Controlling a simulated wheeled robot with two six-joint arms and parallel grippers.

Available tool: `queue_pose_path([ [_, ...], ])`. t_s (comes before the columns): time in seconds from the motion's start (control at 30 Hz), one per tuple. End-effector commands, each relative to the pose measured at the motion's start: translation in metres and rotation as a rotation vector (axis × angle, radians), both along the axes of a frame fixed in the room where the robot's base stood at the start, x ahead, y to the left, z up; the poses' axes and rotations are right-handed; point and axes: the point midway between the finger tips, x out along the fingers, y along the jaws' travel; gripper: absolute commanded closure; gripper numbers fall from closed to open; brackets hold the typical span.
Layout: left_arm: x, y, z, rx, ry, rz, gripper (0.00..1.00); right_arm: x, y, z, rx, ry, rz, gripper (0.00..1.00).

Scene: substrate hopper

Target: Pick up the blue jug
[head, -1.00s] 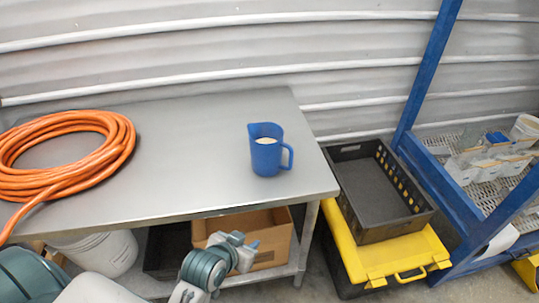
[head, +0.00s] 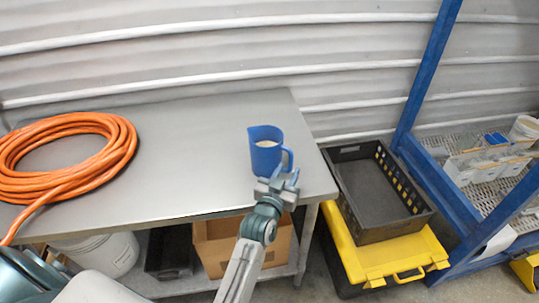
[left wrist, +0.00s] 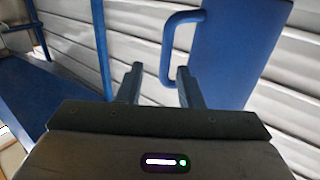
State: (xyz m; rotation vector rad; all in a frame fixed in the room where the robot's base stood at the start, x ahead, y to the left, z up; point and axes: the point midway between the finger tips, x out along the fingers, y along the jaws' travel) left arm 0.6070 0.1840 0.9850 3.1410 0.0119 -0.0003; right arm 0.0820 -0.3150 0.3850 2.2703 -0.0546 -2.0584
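The blue jug (head: 264,152) stands upright on the metal table, toward its right end, with pale contents showing at its top. Its handle is on the right side. My left gripper (head: 282,176) is just in front of the jug, by the lower part of the handle. In the left wrist view the blue jug (left wrist: 233,50) fills the upper right, and its handle (left wrist: 168,45) stands above and between the two fingertips of my left gripper (left wrist: 158,78). The fingers are apart with nothing held. I cannot tell whether they touch the handle. My right gripper is not in view.
An orange hose coil (head: 68,150) lies on the left of the metal table (head: 190,130). A black crate (head: 372,195) sits on a yellow-lidded box (head: 385,262) to the right. A blue frame (head: 425,75) stands beyond. The table around the jug is clear.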

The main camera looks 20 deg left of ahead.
Motion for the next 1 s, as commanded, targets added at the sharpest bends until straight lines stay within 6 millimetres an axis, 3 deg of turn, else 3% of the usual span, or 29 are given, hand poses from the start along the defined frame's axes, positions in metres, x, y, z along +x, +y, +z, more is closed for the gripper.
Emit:
queue_pose_path([
  [0.43, 0.049, 0.007, -0.001, 0.002, 0.001, 0.000, 0.67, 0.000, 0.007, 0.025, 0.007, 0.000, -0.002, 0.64],
  [0.73, 0.054, 0.008, -0.004, 0.000, 0.001, 0.000, 0.67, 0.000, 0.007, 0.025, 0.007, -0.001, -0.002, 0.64],
  [0.77, 0.054, 0.008, -0.004, 0.000, 0.001, 0.000, 0.69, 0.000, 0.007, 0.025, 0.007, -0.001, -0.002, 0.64],
  [0.9, 0.054, 0.008, -0.004, 0.000, 0.001, 0.000, 0.96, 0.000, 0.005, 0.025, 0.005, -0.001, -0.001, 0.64],
  [1.0, 0.054, 0.008, -0.004, 0.000, 0.002, 0.000, 1.00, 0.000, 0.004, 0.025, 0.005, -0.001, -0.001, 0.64],
])
